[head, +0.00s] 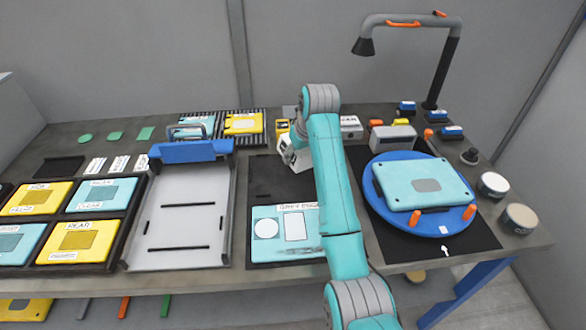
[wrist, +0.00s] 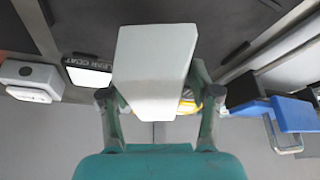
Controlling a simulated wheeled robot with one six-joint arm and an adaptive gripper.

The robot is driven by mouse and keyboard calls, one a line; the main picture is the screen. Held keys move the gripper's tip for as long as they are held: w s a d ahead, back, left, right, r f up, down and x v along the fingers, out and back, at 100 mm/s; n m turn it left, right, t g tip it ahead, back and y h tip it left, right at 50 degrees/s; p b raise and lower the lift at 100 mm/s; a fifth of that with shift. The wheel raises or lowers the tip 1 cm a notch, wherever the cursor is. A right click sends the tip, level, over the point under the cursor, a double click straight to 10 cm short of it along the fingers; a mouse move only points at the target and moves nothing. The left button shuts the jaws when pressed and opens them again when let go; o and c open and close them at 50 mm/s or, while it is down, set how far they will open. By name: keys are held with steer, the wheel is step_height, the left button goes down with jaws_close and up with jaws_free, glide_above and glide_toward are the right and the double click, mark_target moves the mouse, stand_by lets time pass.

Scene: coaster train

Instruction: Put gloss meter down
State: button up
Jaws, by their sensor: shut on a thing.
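My gripper (wrist: 157,95) is shut on a pale grey-white block, which I take as the gloss meter (wrist: 155,62). The block sits between the two fingers in the wrist view, its broad face filling the middle. In the head view, my arm covers most of the gripper, which is near the middle back of the bench. A pale shape shows there left of the arm, above or beside a dark mat (head: 265,175). I cannot tell whether the meter touches the bench.
A turntable (head: 378,208) with a teal panel (head: 430,184) stands right of my arm. A grey box (head: 392,138) is behind it. A white tray (head: 182,240) with a blue bar (head: 190,151) lies left. A teal card (head: 262,246) lies at the mat's front.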

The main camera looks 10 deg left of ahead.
mark_target(304, 155)
steer(key=shift+f, duration=2.9)
steer(key=shift+f, duration=0.1)
steer(key=o, duration=1.6)
steer(key=v, duration=1.1)
steer(key=shift+d+r, duration=0.1)
steer(key=shift+r, duration=0.1)
steer(key=shift+s+d+r, duration=0.1)
steer(key=shift+s+r, duration=0.1)
steer(key=shift+r, duration=0.15)
